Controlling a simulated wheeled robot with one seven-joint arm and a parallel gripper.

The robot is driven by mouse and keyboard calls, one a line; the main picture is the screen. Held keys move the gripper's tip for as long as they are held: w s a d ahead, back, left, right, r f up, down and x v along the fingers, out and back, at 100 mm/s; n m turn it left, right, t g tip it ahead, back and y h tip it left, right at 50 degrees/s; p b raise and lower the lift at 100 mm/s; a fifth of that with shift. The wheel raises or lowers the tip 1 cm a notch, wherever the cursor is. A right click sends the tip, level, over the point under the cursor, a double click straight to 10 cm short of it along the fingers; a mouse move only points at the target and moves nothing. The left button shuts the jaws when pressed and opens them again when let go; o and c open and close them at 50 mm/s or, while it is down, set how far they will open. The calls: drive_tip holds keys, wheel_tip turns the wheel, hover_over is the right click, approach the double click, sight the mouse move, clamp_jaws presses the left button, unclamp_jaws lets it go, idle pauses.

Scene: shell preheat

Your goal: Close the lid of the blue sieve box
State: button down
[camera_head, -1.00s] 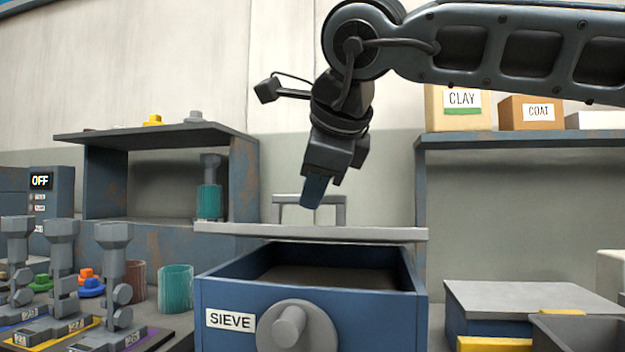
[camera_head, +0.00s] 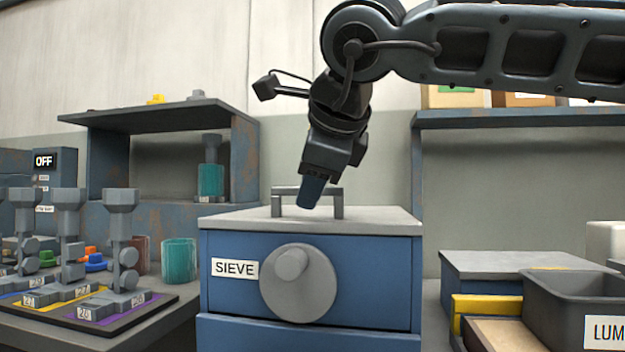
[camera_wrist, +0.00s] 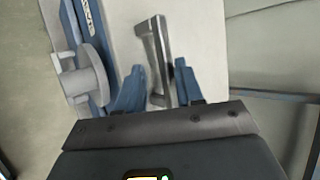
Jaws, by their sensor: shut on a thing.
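The blue sieve box (camera_head: 355,276) stands in the middle of the head view, with a SIEVE label and a round grey knob (camera_head: 298,283) on its front. Its grey lid (camera_head: 385,219) lies flat on the box top, with no gap showing at the front. A grey bar handle (camera_head: 338,203) stands on the lid. My gripper (camera_head: 311,193) is at the handle from above. In the wrist view, the handle (camera_wrist: 157,55) runs between the two blue fingers (camera_wrist: 155,88), which are shut on it. The far edge of the lid is hard to see.
At left, several grey fixtures (camera_head: 122,235) stand on a dark tray beside a teal cup (camera_head: 179,260). A shelf (camera_head: 160,112) is behind them. At right are a grey-topped box (camera_head: 500,263) and a dark bin (camera_head: 575,295). A high shelf (camera_head: 520,118) is at back right.

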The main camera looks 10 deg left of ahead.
drive_tip(key=c, duration=1.1)
unclamp_jaws()
drive_tip(key=f, duration=0.2)
drive_tip(key=shift+s+f+g, duration=0.3)
drive_tip(key=v, duration=0.3)
drive_tip(key=p+v, duration=0.1)
drive_tip(key=v, duration=0.2)
drive_tip(key=r+v, duration=0.1)
drive_tip(key=v, duration=0.2)
drive_tip(key=shift+w+a+p, duration=0.3)
drive_tip(key=shift+w+p, duration=0.05)
drive_tip(key=shift+w, duration=0.05)
